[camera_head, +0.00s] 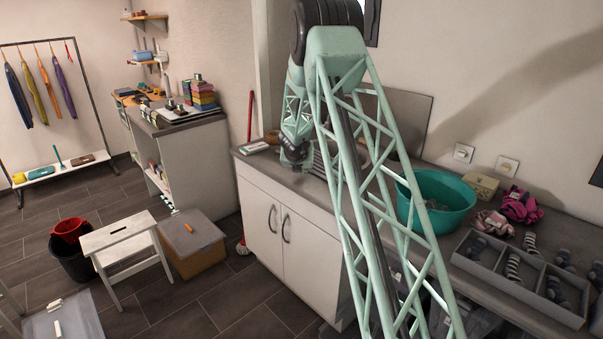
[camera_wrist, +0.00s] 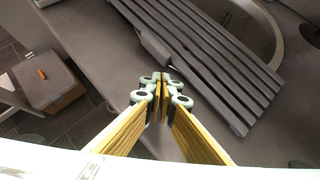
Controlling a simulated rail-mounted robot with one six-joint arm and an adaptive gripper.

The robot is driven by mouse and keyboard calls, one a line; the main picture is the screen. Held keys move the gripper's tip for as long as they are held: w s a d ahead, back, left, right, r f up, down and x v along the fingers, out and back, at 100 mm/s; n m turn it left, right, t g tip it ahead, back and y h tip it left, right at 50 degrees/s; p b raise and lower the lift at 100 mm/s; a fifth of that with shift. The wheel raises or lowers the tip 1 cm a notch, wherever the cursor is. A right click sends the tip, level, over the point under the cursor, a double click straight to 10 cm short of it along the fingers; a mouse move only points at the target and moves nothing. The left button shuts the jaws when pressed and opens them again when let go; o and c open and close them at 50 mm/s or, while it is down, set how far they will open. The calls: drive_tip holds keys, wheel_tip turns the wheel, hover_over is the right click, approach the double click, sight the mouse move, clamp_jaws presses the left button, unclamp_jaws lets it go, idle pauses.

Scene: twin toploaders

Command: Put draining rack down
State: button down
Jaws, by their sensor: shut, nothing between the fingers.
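The draining rack (camera_wrist: 205,55) is a dark grey slatted panel in the wrist view. It lies slantwise on the grey counter (camera_wrist: 95,45), beside or partly over the rim of a sink basin (camera_wrist: 250,22); I cannot tell which. A grey tab (camera_wrist: 155,48) sticks out from its near long edge. My gripper (camera_wrist: 163,78) is shut and empty, with its fingertips just short of that tab and apart from the rack. In the head view, a few slats of the rack (camera_head: 318,164) show behind my arm, which hides most of it.
A teal basin (camera_head: 440,192) and a grey divided tray (camera_head: 520,278) with socks stand on the counter to the right. White cupboard doors (camera_head: 278,235) are below. A white stool (camera_head: 122,240) and a lidded box (camera_head: 195,245) stand on the floor to the left.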

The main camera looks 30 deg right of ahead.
drive_tip(key=v, duration=0.3)
drive_tip(key=shift+w, duration=0.1)
drive_tip(key=v, duration=0.7)
idle(0.6)
